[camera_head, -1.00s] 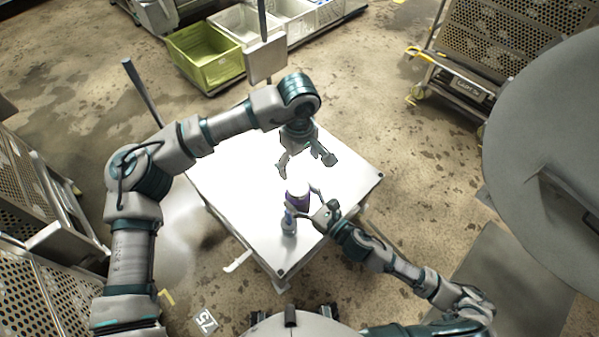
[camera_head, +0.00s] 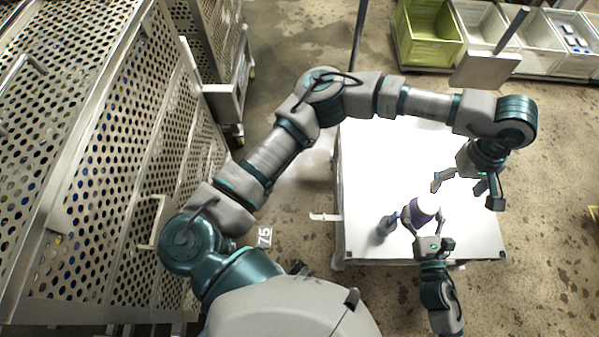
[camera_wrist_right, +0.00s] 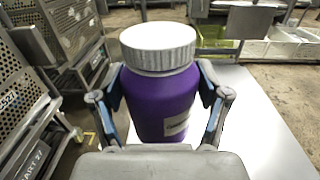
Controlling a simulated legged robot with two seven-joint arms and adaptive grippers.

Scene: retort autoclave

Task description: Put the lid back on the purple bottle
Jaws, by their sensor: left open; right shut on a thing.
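The purple bottle (camera_head: 419,217) stands upright between the fingers of my right gripper (camera_head: 426,224), which is shut on its sides. It fills the middle of the right wrist view (camera_wrist_right: 162,103). The ribbed white lid (camera_wrist_right: 158,46) sits level on top of the bottle there; whether it is screwed tight I cannot tell. In the head view the lid (camera_head: 428,203) shows as a bright white top. My left gripper (camera_head: 466,191) is open and empty, up and to the right of the bottle, apart from it and the lid.
A green crate (camera_head: 428,35) and white crates (camera_head: 485,25) stand behind. Perforated metal racks (camera_head: 90,130) fill the left. The table's left part is clear.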

